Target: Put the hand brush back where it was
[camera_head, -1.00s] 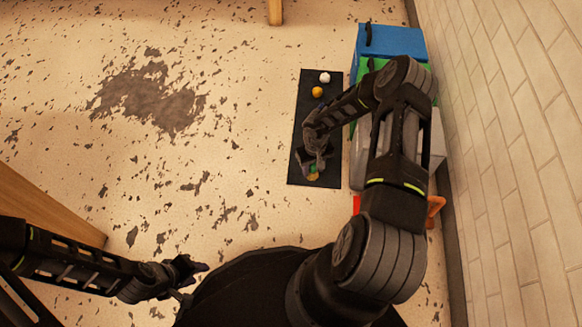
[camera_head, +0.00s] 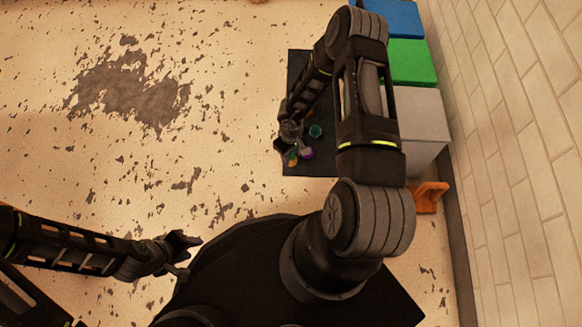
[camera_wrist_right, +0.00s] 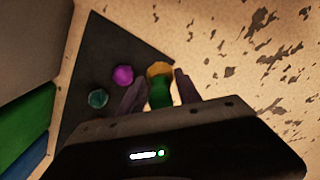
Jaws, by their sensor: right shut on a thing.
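My right gripper (camera_wrist_right: 159,92) is shut on a small green thing with a yellow end (camera_wrist_right: 160,75), held between its fingers. In the head view, the right gripper (camera_head: 290,142) is over the left edge of the black mat (camera_head: 300,68), and the held thing (camera_head: 292,158) shows partly below it. I cannot tell whether this is the hand brush; nothing else in view is clearly one. My left gripper (camera_head: 192,258) is open and empty, low at the left.
A teal thing (camera_head: 315,131) and a purple thing (camera_head: 307,153) are close to the right gripper. Blue (camera_head: 393,18), green (camera_head: 411,62) and grey (camera_head: 420,120) boxes line the wall (camera_head: 520,120). An orange thing (camera_head: 430,196) stands before them. Left floor is clear.

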